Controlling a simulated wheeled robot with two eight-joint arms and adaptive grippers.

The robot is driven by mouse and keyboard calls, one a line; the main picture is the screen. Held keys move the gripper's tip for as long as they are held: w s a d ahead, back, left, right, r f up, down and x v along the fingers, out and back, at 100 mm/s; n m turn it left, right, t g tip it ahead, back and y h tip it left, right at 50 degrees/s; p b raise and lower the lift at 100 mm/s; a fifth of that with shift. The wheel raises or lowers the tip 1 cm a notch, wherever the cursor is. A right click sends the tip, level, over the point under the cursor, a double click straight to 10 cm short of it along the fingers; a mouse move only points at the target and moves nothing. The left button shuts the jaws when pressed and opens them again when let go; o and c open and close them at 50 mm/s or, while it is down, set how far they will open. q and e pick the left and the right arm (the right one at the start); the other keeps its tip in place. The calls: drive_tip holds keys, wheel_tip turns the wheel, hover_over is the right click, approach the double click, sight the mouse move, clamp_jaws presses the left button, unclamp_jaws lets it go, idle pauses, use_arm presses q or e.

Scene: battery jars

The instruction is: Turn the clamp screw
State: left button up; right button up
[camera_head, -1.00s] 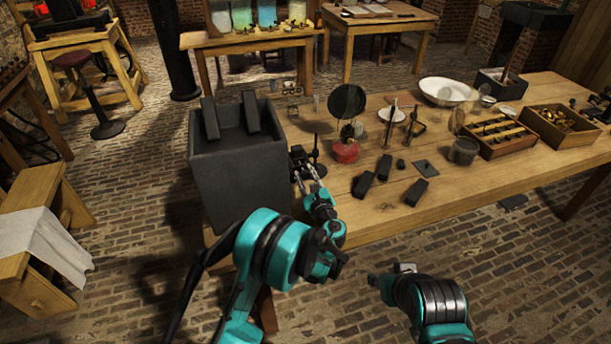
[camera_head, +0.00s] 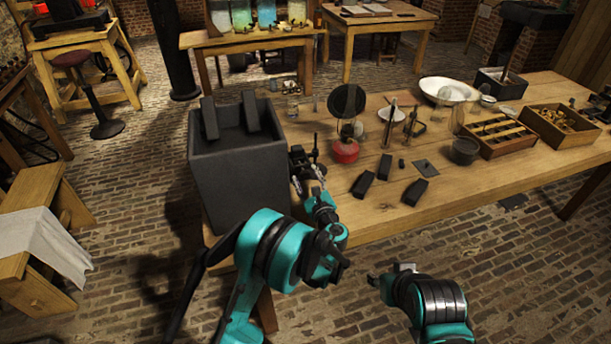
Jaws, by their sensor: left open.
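A small black clamp (camera_head: 304,158) stands on the wooden table just right of the dark grey jar. Its screw is too small to make out. My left gripper (camera_head: 308,184) is at the near side of the clamp, with its fingers apart and pointing toward it. I cannot tell whether the fingers touch the clamp. My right arm shows at the bottom right, and my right gripper (camera_head: 387,281) is in front of the table's near edge, away from the clamp; its finger state is unclear.
The tall grey jar (camera_head: 238,175) with two dark blocks on top stands left of the clamp. A red-based round device (camera_head: 345,150) and several black blocks (camera_head: 363,184) lie to the right. A white bowl (camera_head: 446,90) and wooden trays (camera_head: 497,136) are farther right.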

use_arm(q)
drive_tip(key=v, duration=1)
drive_tip(key=shift+s+d+r, duration=0.1)
drive_tip(key=shift+s, duration=0.3)
drive_tip(key=shift+s, duration=0.1)
